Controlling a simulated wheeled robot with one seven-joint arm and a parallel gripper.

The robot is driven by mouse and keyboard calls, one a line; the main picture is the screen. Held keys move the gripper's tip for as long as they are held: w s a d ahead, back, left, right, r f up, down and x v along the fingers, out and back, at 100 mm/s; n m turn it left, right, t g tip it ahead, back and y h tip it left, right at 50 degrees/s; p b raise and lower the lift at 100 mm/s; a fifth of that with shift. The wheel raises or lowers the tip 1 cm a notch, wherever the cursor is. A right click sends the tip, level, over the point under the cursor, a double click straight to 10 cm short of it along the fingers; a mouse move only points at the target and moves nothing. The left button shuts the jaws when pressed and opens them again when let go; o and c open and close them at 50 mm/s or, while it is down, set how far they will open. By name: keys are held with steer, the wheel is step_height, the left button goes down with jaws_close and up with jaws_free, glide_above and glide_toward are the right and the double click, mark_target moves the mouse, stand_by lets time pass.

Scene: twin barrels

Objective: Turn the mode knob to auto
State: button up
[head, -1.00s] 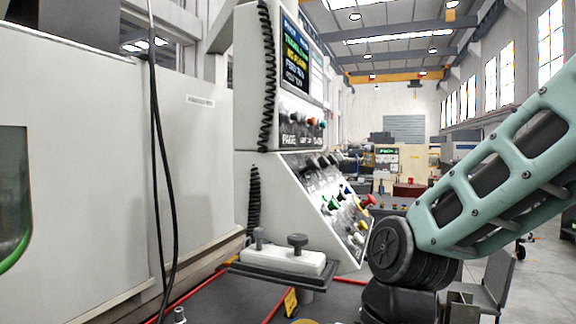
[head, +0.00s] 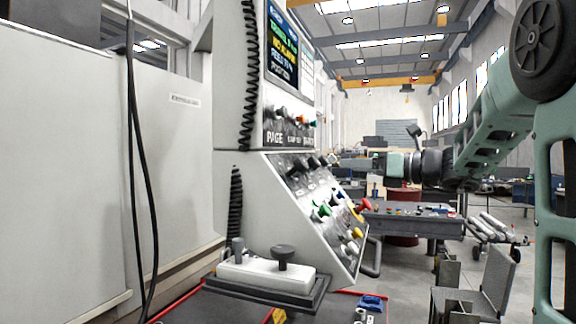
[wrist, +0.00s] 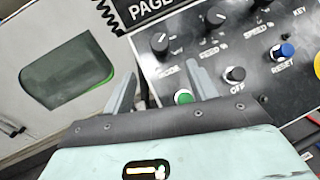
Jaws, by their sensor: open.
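The mode knob (wrist: 160,43) is a black round knob with a pale pointer mark, leftmost in the upper row of the sloped panel in the wrist view. The label below it is blurred and looks like MODE. My gripper (wrist: 160,68) is open and empty. Its two grey fingers point at the panel, and the knob shows just beyond the gap between the tips. In the head view my gripper (head: 345,161) is level with the knob row, to the right of the panel face. The distance from tips to knob is hard to tell.
A green button (wrist: 183,97), a black OFF button (wrist: 235,74) and a blue RESET button (wrist: 285,50) sit below the knobs. A red button (head: 364,206) sticks out at the panel's right edge. A shelf (head: 265,288) with a white block stands in front of the console.

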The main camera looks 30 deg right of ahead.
mark_target(305, 164)
steer(key=p+x, duration=0.5)
steer(key=x, duration=1)
steer(key=shift+w+a+p, duration=0.2)
steer(key=shift+p, duration=0.15)
steer(key=shift+w+a+f, duration=0.1)
steer(key=shift+w+a, duration=0.1)
steer(key=shift+w, duration=0.3)
steer(key=c, duration=1)
